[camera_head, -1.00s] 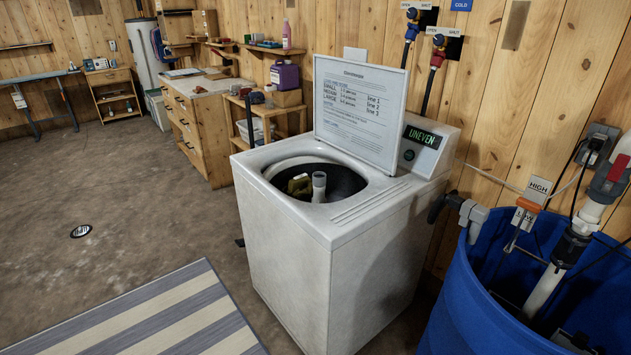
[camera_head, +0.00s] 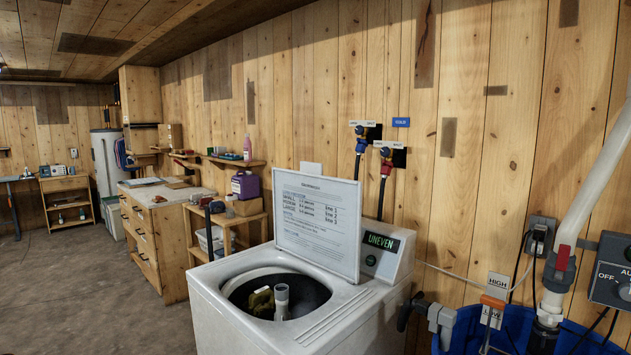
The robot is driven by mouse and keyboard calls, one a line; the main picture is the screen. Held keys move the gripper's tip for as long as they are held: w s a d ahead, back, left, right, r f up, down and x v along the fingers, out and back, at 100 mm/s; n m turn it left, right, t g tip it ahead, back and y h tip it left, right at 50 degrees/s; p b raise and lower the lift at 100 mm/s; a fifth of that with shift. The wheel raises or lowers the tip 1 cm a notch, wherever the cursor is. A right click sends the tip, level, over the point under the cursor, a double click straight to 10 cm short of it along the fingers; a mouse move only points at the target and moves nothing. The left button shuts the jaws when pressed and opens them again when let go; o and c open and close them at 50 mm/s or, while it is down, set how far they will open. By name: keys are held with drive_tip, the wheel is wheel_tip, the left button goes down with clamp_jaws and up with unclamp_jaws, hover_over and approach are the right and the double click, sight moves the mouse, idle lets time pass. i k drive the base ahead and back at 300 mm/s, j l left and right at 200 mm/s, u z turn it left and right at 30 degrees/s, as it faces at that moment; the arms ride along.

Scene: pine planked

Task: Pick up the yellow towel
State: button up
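The yellow towel (camera_head: 262,300) appears as a dull olive-yellow bundle inside the tub of the white top-loading washing machine (camera_head: 335,318). It lies against the left side of the pale central post (camera_head: 281,300). The tub's lower part is hidden by the front rim. The lid (camera_head: 318,222) stands open and upright, with printed text on its inner face. The washer's green display (camera_head: 381,242) reads "UNEVEN". My gripper is not in view.
A blue barrel (camera_head: 465,330) with pipes and HIGH and LOW tags stands right of the washer. A wooden shelf unit (camera_head: 232,222) and a drawer cabinet (camera_head: 160,240) stand behind it to the left. Bare floor (camera_head: 70,290) is free at left.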

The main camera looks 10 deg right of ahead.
sight(263, 298)
drive_tip(key=i+j+z, duration=0.1)
drive_tip(key=i+j, duration=0.2)
drive_tip(key=i+j+z, duration=0.1)
drive_tip(key=i+j, duration=0.2)
drive_tip(key=i+j+z, duration=0.1)
drive_tip(key=i+j, duration=0.2)
drive_tip(key=i+j+z, duration=0.1)
drive_tip(key=i+j, duration=0.15)
drive_tip(key=j, duration=0.2)
drive_tip(key=i+j+z, duration=0.1)
drive_tip(key=i+j, duration=0.15)
drive_tip(key=j, duration=0.15)
drive_tip(key=i+j+z, duration=0.1)
drive_tip(key=i+j, duration=0.15)
drive_tip(key=j, duration=0.2)
drive_tip(key=i+j+z, duration=0.1)
drive_tip(key=i+j, duration=0.15)
drive_tip(key=j, duration=0.15)
drive_tip(key=i+j+z, duration=0.1)
drive_tip(key=j, duration=0.35)
drive_tip(key=k+j+z, duration=0.3)
drive_tip(key=j, duration=0.25)
drive_tip(key=k+j+z, duration=0.3)
drive_tip(key=j, duration=0.2)
drive_tip(key=k+j+z, duration=0.2)
drive_tip(key=j+z, duration=0.15)
drive_tip(key=j, duration=0.15)
drive_tip(key=k+j+u, duration=0.2)
drive_tip(key=i+l, duration=0.1)
